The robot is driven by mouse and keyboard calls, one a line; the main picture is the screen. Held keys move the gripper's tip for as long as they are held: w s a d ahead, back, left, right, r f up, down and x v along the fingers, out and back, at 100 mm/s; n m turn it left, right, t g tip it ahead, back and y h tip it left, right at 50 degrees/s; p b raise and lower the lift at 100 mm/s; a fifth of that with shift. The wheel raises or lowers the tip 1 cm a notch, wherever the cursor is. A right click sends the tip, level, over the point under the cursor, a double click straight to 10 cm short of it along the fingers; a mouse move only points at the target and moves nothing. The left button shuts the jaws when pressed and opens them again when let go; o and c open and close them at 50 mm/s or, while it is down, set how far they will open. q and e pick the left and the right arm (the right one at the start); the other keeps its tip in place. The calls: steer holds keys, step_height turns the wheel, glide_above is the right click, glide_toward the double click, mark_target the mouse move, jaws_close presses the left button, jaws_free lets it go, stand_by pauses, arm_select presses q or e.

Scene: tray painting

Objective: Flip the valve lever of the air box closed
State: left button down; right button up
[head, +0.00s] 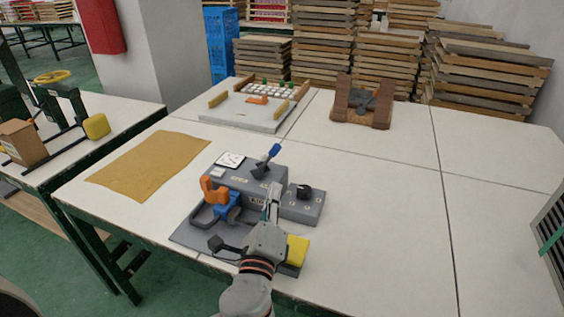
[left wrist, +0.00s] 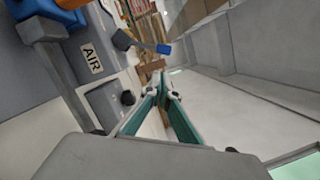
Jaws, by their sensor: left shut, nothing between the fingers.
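The grey air box (head: 243,181) stands near the front edge of the table, and its "AIR" label (left wrist: 91,57) shows in the left wrist view. The valve lever (head: 271,154) has a black arm and a blue tip, and stands up tilted to the right on the box's top. In the left wrist view its blue tip (left wrist: 163,48) lies ahead of the fingers and apart from them. My left gripper (head: 274,193) is shut and empty, at the front of the box, below and nearer than the lever. My right gripper is not in view.
A smaller grey unit with a black knob (head: 304,191) adjoins the box on the right. An orange and blue tool (head: 215,191) sits at the left. A brown sheet (head: 152,165), a white tray (head: 237,114) and a wooden stand (head: 361,107) lie farther away. The table's right side is clear.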

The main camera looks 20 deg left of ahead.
mark_target(269, 158)
arm_select(q)
steer(key=x, duration=1)
steer(key=shift+w+a, duration=0.1)
steer(key=shift+w, duration=0.05)
